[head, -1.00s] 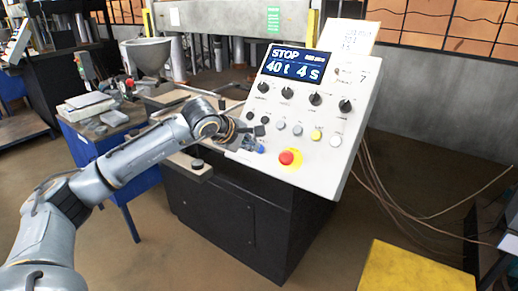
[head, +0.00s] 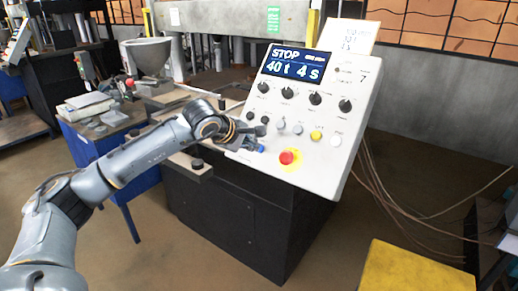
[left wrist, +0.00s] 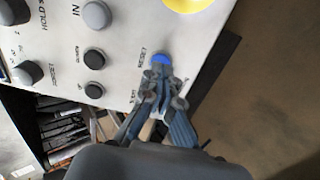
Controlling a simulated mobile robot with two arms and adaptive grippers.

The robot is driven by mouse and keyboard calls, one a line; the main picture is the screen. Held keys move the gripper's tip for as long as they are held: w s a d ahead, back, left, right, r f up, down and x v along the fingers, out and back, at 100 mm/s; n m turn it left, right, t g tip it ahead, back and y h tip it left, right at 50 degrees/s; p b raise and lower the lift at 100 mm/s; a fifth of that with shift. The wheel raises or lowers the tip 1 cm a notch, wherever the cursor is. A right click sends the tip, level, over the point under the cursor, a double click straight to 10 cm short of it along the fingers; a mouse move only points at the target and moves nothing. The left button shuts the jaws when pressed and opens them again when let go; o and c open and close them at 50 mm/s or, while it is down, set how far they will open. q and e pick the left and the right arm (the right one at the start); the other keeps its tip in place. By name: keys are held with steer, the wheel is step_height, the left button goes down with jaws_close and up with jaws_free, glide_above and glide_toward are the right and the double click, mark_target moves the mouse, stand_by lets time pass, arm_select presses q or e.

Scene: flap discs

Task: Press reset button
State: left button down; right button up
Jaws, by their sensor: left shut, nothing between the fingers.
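The blue reset button (head: 261,148) sits low on the sloping pale control panel (head: 318,172), left of the red stop button. In the left wrist view, the blue button (left wrist: 161,59) has the label RESET beside it. My left gripper (head: 250,143) is shut and empty at the panel's lower left. In the left wrist view, its fingertips (left wrist: 160,76) are right at the button's lower edge and partly cover it. I cannot tell whether they touch it. My right gripper is not in view.
The red stop button (head: 288,157) on its yellow base is close to the right of the reset button. Black, grey, yellow and white buttons sit above, with several knobs (head: 315,98) and a display (head: 292,65) reading STOP. A yellow block (head: 410,270) stands at lower right.

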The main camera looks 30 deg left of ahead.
arm_select(q)
steer(key=shift+b+x, duration=0.5)
steer(key=shift+x, duration=0.45)
stand_by(0.5)
stand_by(0.3)
steer(key=v, duration=0.8)
stand_by(0.5)
